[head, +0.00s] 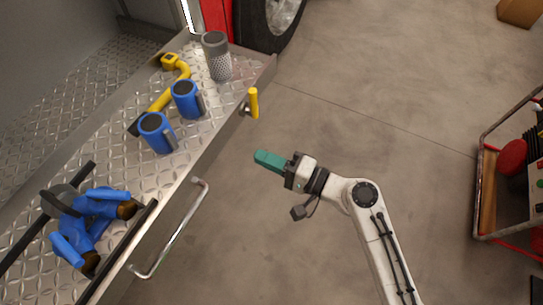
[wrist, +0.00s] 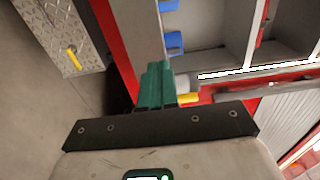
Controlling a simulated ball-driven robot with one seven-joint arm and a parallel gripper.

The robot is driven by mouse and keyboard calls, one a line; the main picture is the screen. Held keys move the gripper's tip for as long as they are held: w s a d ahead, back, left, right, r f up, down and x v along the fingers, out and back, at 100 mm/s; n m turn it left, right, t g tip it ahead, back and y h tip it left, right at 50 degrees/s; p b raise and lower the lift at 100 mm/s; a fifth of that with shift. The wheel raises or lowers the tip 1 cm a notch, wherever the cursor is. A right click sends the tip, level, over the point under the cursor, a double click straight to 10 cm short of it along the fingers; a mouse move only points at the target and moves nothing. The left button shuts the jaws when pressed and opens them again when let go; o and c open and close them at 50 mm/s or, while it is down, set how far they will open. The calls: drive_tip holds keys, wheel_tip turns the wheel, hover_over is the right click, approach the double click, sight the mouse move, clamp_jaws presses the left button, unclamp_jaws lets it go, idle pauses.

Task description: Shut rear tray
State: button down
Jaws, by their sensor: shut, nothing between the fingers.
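The rear tray (head: 200,133) is a long diamond-plate metal tray, extended out from the red vehicle at the left of the head view. A silver bar handle (head: 176,232) runs along its outer side, and a yellow latch (head: 253,102) stands at its far corner. My gripper (head: 262,158) has teal fingers, shut and empty, over the floor to the right of the tray, apart from handle and latch. In the wrist view the fingers (wrist: 156,85) point towards the vehicle. A diamond-plate surface (wrist: 62,35) with a yellow piece (wrist: 75,58) shows at upper left there.
The tray carries blue fittings (head: 157,133), a yellow pipe (head: 167,93), a mesh strainer (head: 217,58) and a blue valve piece (head: 92,218). A vehicle wheel (head: 270,22) is beyond. A red cart (head: 486,190) stands right. The floor between is clear.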

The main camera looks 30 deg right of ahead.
sight(215, 138)
drive_tip(key=x, duration=1)
drive_tip(key=shift+w+a, duration=0.15)
drive_tip(key=shift+a, duration=0.15)
drive_tip(key=shift+w, duration=0.1)
